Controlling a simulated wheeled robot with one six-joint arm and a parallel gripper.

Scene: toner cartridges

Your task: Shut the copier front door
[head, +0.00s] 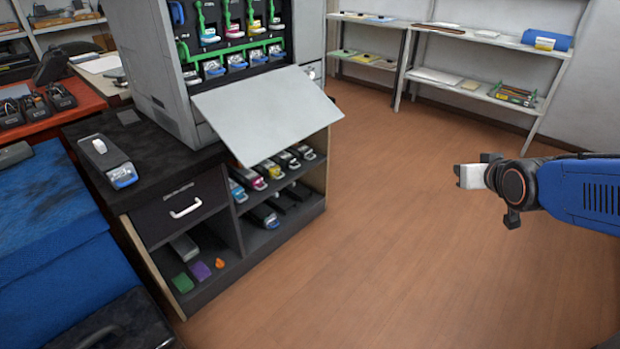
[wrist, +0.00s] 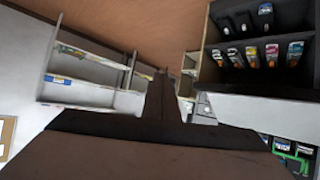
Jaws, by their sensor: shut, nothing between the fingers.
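The copier (head: 165,60) stands on a dark cabinet, with its front open on coloured toner slots. Its front door (head: 268,112) is a pale grey panel that hangs open, folded down and outward over the cabinet's shelves. In the wrist view, which looks upside down, the door (wrist: 240,113) is a light panel at the right, partly hidden by my gripper. My gripper (head: 460,177) is at the right of the head view, over open floor. It is shut and empty, well apart from the door. In the wrist view its dark body covers the lower middle.
The cabinet (head: 165,225) has a drawer and shelves with several toner cartridges (head: 268,170). A single cartridge (head: 107,160) lies on the cabinet top. A blue-covered surface (head: 50,215) is at left. Shelves (head: 480,85) stand along the back wall. The wooden floor (head: 400,240) between door and gripper is clear.

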